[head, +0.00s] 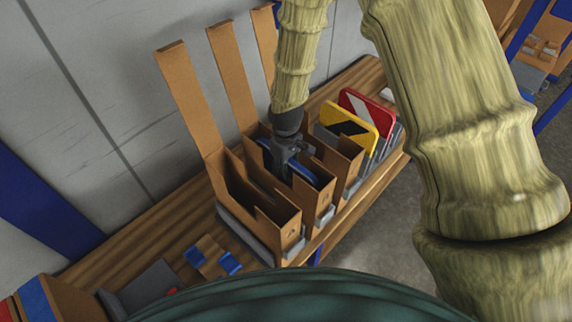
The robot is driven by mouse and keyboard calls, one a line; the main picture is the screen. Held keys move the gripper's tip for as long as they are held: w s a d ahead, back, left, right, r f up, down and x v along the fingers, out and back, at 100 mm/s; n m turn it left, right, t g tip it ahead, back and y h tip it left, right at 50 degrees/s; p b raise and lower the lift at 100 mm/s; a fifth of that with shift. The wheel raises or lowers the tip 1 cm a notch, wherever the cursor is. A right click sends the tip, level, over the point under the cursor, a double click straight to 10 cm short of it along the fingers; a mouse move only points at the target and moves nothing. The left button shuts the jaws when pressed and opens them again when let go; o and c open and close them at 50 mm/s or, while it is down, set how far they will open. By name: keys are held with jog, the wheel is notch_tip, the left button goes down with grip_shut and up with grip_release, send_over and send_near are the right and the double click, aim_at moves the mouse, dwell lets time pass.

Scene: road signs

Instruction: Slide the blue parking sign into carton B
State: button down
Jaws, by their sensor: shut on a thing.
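My gripper (289,152) points down over the middle of a row of open brown cartons and is shut on the blue sign (300,173). The sign stands on edge, its lower part hidden by the walls of the middle carton (319,199); it appears to be inside that carton. Its face and any parking mark are hidden. The near carton (285,229) looks empty and has a mark on its front that is too small to read surely. A third carton (349,165) stands beyond. Which one is B, I cannot tell from the lettering.
A yellow-and-black sign (352,125) and a red-and-white sign (367,108) stand in grey holders at the far right. Tall carton flaps (188,105) rise by the wall. Small blue and brown pieces (210,255) lie on the wooden bench (130,230).

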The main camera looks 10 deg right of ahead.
jog(key=shift+f+b, duration=0.35)
jog(key=shift+f, duration=0.6)
dwell(1.0)
jog(key=c, duration=1.3)
grip_release()
jog(key=shift+o, duration=0.2)
jog(key=shift+r, duration=6.05)
